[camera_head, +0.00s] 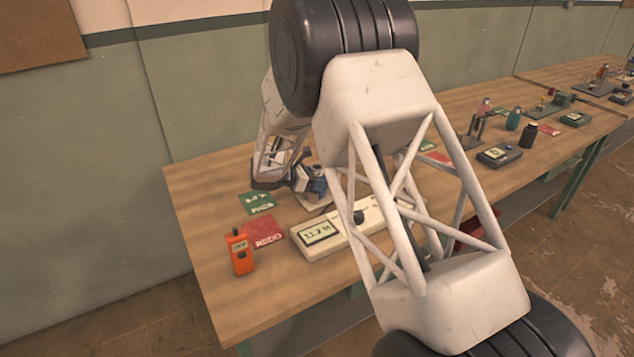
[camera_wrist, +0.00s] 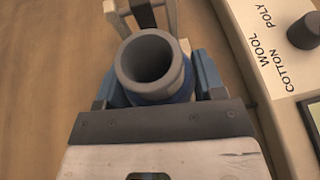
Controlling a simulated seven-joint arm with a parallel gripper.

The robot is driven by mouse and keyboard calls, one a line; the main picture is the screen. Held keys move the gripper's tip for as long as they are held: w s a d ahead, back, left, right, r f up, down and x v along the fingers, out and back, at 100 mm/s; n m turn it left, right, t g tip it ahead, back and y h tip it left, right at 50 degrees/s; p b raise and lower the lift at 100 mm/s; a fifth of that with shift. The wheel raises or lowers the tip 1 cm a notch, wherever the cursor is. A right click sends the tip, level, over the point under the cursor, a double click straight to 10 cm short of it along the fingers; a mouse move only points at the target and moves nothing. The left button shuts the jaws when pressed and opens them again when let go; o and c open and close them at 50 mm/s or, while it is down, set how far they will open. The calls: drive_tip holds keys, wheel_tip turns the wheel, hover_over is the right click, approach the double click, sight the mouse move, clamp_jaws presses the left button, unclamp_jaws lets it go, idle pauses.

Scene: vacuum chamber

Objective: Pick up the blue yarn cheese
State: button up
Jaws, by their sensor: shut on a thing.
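The blue yarn cheese (camera_wrist: 186,88) shows in the wrist view as blue yarn around a grey hollow tube, its open end facing the camera. My gripper (camera_wrist: 155,88) is shut on it, with blue finger parts at its left and right sides. In the head view my gripper (camera_head: 303,181) is low over the near bench, and a bit of the blue cheese (camera_head: 318,186) shows beside it. My arm hides much of this area. I cannot tell whether the cheese touches anything below.
A pale meter (camera_head: 325,252) with a display and black knob lies close to the gripper. Nearer are a green PASS card (camera_head: 260,209), a red REDO card (camera_head: 266,226) and an orange handheld device (camera_head: 240,255). A pale frame (camera_wrist: 155,14) stands just beyond the cheese.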

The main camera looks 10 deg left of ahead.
drive_tip(key=shift+r, duration=0.15)
wheel_tip(320, 180, up, 10)
idle(0.6)
idle(0.5)
drive_tip(key=s+a, duration=0.6)
drive_tip(key=s, duration=0.3)
drive_tip(key=s+a, duration=0.6)
drive_tip(key=s, duration=0.3)
drive_tip(key=shift+a+f, duration=0.25)
drive_tip(key=shift+a, duration=0.1)
drive_tip(key=shift+s, duration=0.1)
wheel_tip(320, 180, down, 6)
